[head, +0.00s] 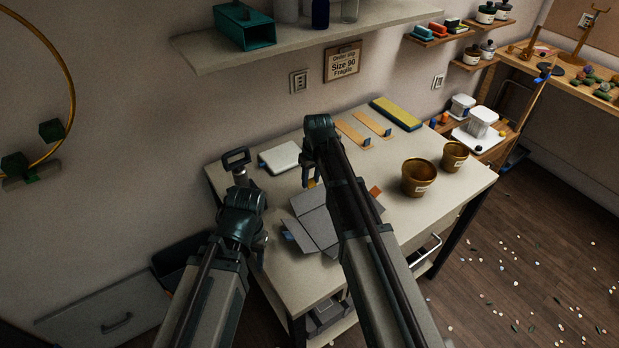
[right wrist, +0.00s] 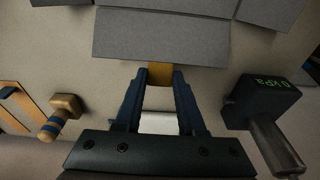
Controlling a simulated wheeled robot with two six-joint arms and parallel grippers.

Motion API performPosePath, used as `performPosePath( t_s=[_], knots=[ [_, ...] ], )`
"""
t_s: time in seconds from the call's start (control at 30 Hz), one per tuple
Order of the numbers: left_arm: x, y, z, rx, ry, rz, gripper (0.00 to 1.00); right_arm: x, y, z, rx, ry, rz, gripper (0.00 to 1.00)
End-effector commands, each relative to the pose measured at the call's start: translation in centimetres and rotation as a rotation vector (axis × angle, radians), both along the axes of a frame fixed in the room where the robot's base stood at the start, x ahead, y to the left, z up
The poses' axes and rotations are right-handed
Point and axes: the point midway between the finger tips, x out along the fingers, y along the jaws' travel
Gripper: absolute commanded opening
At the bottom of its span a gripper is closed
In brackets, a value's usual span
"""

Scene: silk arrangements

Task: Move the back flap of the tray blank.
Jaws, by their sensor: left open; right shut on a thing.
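The grey tray blank (head: 316,226) lies on the table between my two arms, partly covered by my right arm. Its back flap (right wrist: 160,38) shows in the right wrist view, with a yellow tab (right wrist: 160,72) at its edge. My right gripper (right wrist: 160,80) is shut on that yellow tab. In the head view my right gripper (head: 311,180) is at the blank's far edge. I cannot tell how far the flap is tilted. My left gripper (head: 260,250) is open at the blank's left side, near a blue tab (head: 288,237); its fingers are partly hidden.
A black handled gauge (head: 237,165) and a white block (head: 280,157) stand behind the blank. Wooden strips (head: 352,134), a yellow-green block (head: 397,113) and two brown pots (head: 418,178) (head: 454,157) are to the right. A wooden-handled tool (right wrist: 62,115) shows in the right wrist view.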

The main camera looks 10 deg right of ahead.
Motion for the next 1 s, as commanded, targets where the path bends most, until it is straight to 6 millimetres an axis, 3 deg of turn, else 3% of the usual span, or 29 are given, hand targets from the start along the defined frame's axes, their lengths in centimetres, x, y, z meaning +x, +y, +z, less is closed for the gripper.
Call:
performPosePath(
  t_s=[0.03, 0.23, 0.5, 1.0],
  knots=[
    [0.0, 0.0, 0.1, 0.000, 0.000, 0.000, 0.50, -1.0, -0.2, 0.3, 0.014, -0.035, -0.002, 0.00],
    [0.0, 0.0, -0.3, 0.000, 0.000, 0.000, 0.50, -2.5, -0.7, 0.9, 0.080, -0.209, -0.003, 0.00],
    [0.0, 0.0, -2.3, 0.000, 0.000, 0.000, 0.50, -4.3, -1.4, 1.5, 0.166, -0.439, -0.003, 0.00],
    [0.0, 0.0, -1.9, 0.000, 0.000, 0.000, 0.50, -5.1, -1.9, 2.2, 0.174, -0.461, 0.000, 0.00]
  ],
)
